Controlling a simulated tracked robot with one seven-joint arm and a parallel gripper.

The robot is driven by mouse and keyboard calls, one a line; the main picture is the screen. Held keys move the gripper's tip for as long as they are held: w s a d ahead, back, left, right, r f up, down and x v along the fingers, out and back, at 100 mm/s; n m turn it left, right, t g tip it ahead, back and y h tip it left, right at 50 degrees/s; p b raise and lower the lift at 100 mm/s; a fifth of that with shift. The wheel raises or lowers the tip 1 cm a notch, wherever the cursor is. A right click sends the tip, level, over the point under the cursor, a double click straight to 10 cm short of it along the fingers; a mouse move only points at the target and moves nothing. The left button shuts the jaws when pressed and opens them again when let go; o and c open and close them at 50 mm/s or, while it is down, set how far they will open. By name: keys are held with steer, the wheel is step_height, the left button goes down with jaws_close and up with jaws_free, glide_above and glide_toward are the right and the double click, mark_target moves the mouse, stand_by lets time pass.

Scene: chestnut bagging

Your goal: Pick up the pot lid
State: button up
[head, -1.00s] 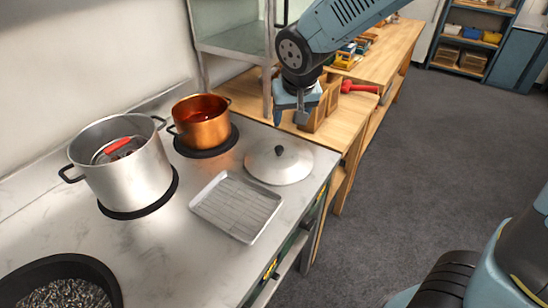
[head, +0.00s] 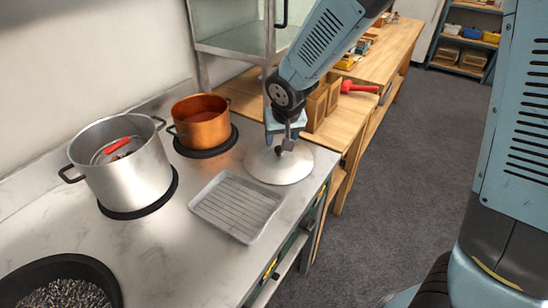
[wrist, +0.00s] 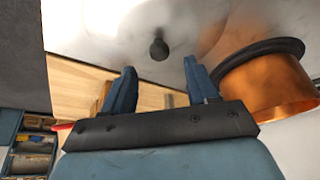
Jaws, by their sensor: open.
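The pot lid (head: 272,172) is a pale metal disc lying flat on the counter, right of the copper pot. Its dark round knob (wrist: 159,48) shows in the wrist view beyond my fingertips, roughly between them. My gripper (head: 284,143) is just over the lid in the head view and hides its knob there. In the wrist view my gripper (wrist: 160,75) has its two blue fingers apart with nothing between them. I cannot tell the exact height of the fingertips above the knob.
The copper pot (head: 203,128) stands close left of my gripper and also shows in the wrist view (wrist: 265,85). A large steel pot (head: 130,175) is farther left. A wire-racked tray (head: 237,207) lies in front of the lid. Wooden boxes (head: 318,106) stand behind.

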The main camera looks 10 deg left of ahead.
mark_target(279, 147)
steer(key=shift+x, duration=2.45)
steer(key=shift+w, duration=0.1)
jaws_close()
